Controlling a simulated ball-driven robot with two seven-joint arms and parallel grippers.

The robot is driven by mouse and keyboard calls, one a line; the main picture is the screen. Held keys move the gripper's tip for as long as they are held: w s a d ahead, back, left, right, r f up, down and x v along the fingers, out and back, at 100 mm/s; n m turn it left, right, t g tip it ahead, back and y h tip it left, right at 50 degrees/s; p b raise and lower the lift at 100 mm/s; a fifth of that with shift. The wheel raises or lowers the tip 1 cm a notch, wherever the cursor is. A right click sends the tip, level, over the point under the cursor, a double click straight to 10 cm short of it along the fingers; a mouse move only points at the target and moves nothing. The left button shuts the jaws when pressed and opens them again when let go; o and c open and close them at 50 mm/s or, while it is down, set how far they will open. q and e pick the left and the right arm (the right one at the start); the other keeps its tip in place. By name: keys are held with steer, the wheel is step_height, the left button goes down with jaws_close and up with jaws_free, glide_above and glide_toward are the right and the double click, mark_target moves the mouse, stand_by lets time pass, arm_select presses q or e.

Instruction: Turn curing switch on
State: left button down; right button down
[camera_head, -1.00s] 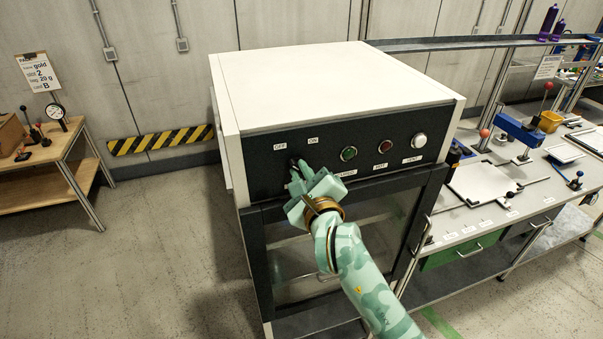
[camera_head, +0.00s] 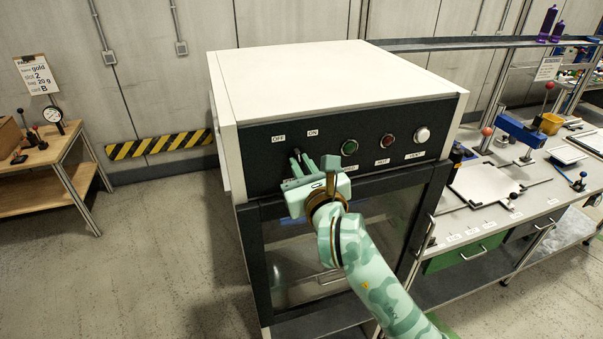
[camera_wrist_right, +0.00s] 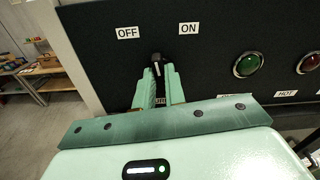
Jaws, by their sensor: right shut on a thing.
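The curing switch (camera_wrist_right: 157,60) is a small black knob on the dark front panel of a white-topped cabinet. It sits below and between the OFF label (camera_wrist_right: 128,33) and the ON label (camera_wrist_right: 189,28). My right gripper (camera_head: 301,161) reaches up to the panel from below. In the right wrist view its green fingers (camera_wrist_right: 158,84) are shut on the knob, one on each side, and cover its lower part. The exact way the knob points is hard to tell. My left gripper is not in view.
Right of the switch are a green button (camera_head: 349,147), a red button (camera_head: 386,140) and a white button (camera_head: 422,135). A glazed door (camera_head: 385,225) is below the panel. A workbench (camera_head: 480,215) stands close on the right. Open floor (camera_head: 160,250) lies to the left.

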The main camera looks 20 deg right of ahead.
steer(key=m+b, duration=0.1)
steer(key=m, duration=0.1)
steer(key=m+b, duration=0.1)
steer(key=shift+f+m+b, duration=0.3)
steer(key=shift+m+b, duration=0.1)
steer(key=m+b, duration=0.2)
steer(key=shift+d+m, duration=0.1)
steer(key=shift+m, duration=0.2)
steer(key=shift+d+m+b, duration=0.1)
steer(key=shift+m+b, duration=2.1)
steer(key=shift+b, duration=0.1)
steer(key=shift+r, duration=0.1)
steer(key=c, duration=1.5)
jaws_free()
steer(key=shift+o, duration=0.2)
